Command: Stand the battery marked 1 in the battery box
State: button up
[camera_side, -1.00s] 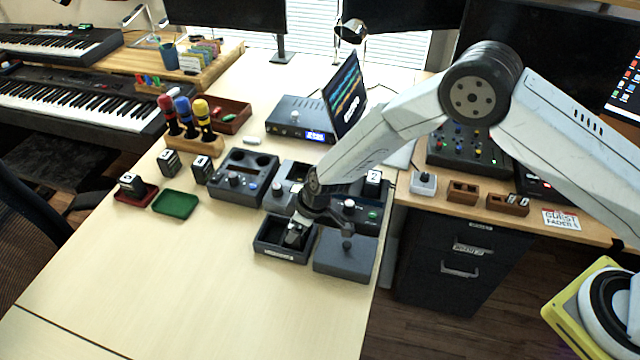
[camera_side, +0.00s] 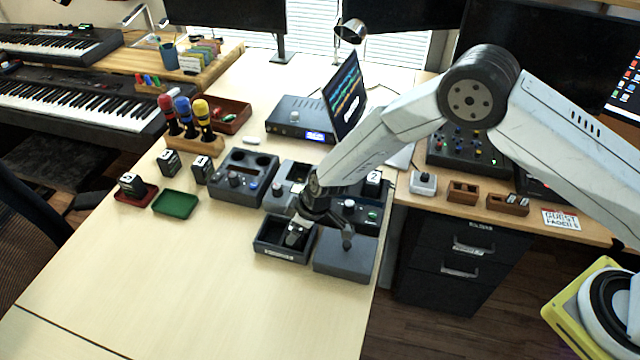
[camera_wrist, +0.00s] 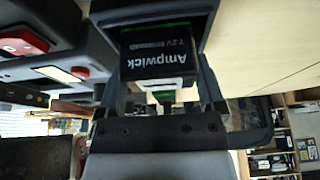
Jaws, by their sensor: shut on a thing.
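My gripper (camera_side: 296,236) is at the open dark battery box (camera_side: 262,245), near the table's front right corner. In the wrist view the jaws (camera_wrist: 165,92) are shut on a black battery (camera_wrist: 160,62) printed "Ampwick 7.2V", with a green edge. Its far end is against or inside a dark opening, seemingly the box; I cannot tell whether it touches the floor. The number on this battery is not visible. In the side view the gripper mostly hides it.
A battery marked 2 (camera_side: 373,178) stands in a unit behind my wrist. Other batteries stand at left, one on a red tray (camera_side: 146,196), others (camera_side: 167,160) near a green tray (camera_side: 176,204). A grey block (camera_side: 343,266) adjoins the box. The table's front left is clear.

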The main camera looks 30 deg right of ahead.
jog(key=shift+f, duration=0.4)
jog(key=o, duration=1.3)
jog(key=shift+r, duration=0.15)
jog(key=shift+r, duration=2.85)
jog(key=shift+r, duration=2.5)
